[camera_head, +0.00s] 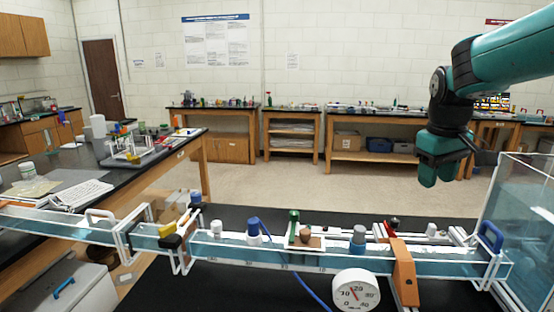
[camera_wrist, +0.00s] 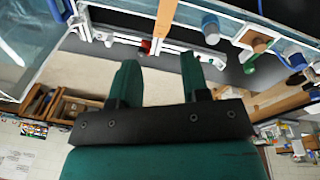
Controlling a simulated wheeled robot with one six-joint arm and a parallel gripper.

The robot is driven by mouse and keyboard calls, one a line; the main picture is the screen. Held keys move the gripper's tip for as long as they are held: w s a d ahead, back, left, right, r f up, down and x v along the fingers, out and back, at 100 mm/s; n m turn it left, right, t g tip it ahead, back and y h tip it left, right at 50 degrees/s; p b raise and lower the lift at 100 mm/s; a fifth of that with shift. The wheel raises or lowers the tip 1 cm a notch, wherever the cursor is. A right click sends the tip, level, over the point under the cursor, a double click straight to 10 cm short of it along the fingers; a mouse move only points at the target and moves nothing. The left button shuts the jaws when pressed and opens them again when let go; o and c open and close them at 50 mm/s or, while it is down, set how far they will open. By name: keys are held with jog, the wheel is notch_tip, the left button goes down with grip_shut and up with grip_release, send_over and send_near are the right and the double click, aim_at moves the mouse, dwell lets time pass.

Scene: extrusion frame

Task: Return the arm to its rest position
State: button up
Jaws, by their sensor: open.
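My gripper (camera_head: 437,172) hangs at the upper right in the head view, on the teal and black arm. It is above and behind the clear channel frame, well apart from it. In the wrist view my gripper (camera_wrist: 160,80) shows two teal fingers spread apart with nothing between them. The frame with its white rails (camera_head: 290,262) runs across the front and carries several small knobs and caps.
A clear glass tank (camera_head: 525,225) stands at the right, close to the arm's side. A black bench (camera_head: 90,158) is at the left. The floor (camera_head: 310,185) behind is clear.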

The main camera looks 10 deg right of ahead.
jog(key=s+a+f+n+y+b, duration=0.1)
jog(key=s+a+f+n+y, duration=0.1)
jog(key=s+a, duration=0.9)
jog(key=s+a+f+n+g+y+b, duration=0.1)
jog(key=s+a+f+n+y, duration=0.2)
jog(key=s+a, duration=0.9)
notch_tip(320, 180, down, 3)
jog(key=s, duration=0.3)
jog(key=shift+r+b, duration=0.2)
jog(key=shift+b, duration=0.1)
jog(key=shift+d, duration=0.1)
dwell(1.1)
